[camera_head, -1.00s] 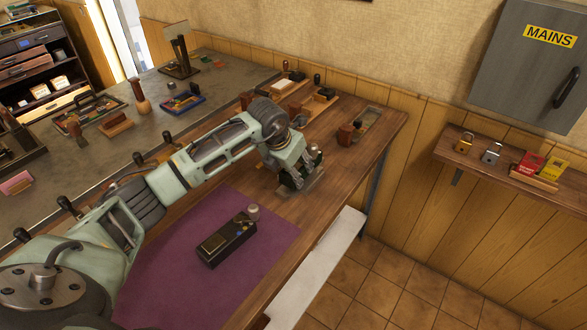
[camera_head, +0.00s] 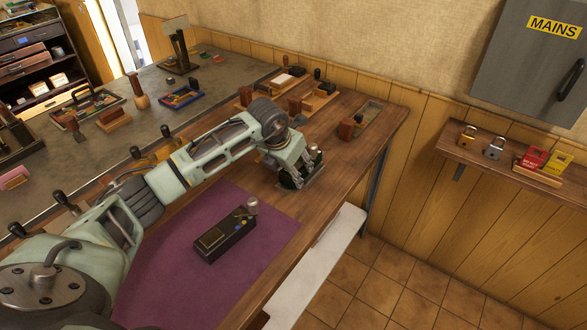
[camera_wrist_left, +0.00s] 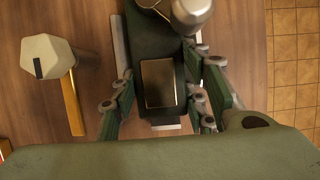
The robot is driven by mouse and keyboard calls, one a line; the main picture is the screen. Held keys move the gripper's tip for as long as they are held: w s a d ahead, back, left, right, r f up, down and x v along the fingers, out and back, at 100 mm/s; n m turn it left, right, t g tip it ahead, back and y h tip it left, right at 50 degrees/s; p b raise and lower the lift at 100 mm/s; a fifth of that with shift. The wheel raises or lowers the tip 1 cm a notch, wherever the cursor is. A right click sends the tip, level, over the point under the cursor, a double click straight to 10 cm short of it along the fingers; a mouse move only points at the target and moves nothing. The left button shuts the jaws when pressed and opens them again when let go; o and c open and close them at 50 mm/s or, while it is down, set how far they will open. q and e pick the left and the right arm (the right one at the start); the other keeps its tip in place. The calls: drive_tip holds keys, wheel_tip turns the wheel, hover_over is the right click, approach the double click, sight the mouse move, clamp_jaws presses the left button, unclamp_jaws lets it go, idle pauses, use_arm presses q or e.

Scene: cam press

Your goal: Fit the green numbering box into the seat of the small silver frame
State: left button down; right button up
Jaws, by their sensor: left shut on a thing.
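My left gripper (camera_head: 298,179) is at the right part of the wooden bench, low over the small silver frame (camera_head: 317,174). In the left wrist view its two green fingers are closed on the sides of the dark green numbering box (camera_wrist_left: 148,50). The box has a framed brownish plate on its face and a rounded silver knob (camera_wrist_left: 188,12) at its far end. Silver edges of the frame (camera_wrist_left: 119,45) show beside and below the box in that view. The fingers and box hide the seat, so I cannot tell whether the box is seated. My right gripper is not in view.
A black device (camera_head: 226,237) lies on the purple mat (camera_head: 265,255). A wooden-handled tool with a pale head (camera_wrist_left: 50,57) lies left of the box in the wrist view. Trays and wooden holders (camera_head: 350,128) stand towards the wall. The bench edge is close on the right.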

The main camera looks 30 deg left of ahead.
use_arm(q)
drive_tip(key=c, duration=1.3)
unclamp_jaws()
drive_tip(key=o, duration=0.4)
drive_tip(key=shift+f, duration=0.15)
drive_tip(key=shift+s, duration=0.1)
drive_tip(key=shift+r, duration=0.3)
drive_tip(key=v, duration=1.1)
drive_tip(key=shift+s+r, duration=0.1)
drive_tip(key=shift+r, duration=0.15)
